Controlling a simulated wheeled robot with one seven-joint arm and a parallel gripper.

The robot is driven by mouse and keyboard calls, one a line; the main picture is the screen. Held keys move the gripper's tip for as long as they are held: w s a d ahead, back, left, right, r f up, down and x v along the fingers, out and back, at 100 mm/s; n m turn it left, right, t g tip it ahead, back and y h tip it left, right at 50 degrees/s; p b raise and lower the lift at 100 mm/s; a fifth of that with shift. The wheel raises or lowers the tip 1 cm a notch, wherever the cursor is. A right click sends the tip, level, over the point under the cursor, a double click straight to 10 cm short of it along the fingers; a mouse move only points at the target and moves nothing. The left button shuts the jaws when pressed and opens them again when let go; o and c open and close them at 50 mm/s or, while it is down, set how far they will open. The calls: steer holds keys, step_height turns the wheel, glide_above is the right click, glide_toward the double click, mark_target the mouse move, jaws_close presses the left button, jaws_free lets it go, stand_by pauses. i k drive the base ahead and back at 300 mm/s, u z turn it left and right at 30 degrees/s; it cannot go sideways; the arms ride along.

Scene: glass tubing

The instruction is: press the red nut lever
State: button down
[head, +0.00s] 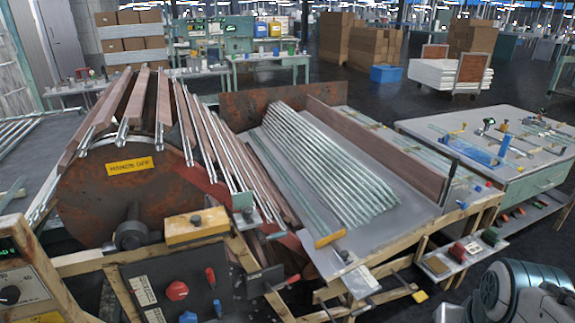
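A dark control panel (180,287) stands at the front left. It carries a round red knob (177,290), a small upright red lever (211,278) to its right, and blue knobs (188,317) below. Another lever with a red grip (287,283) sticks out to the right of the panel. I cannot tell which of these red parts is the red nut lever. Grey rounded parts of my arm (525,291) show at the bottom right, well apart from the panel. My gripper is not in view.
A large rusty drum (115,195) with a yellow sign rises behind the panel. A sloped tray (405,200) of glass tubes lies in the middle. A wooden-framed meter box (22,285) is at the left edge. A workbench (530,175) with tools stands right.

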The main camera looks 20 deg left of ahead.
mark_target(212, 284)
steer(key=u, duration=0.4)
steer(key=k, duration=0.45)
steer(key=u, duration=1.75)
steer(key=i, duration=1.25)
steer(key=z, duration=0.25)
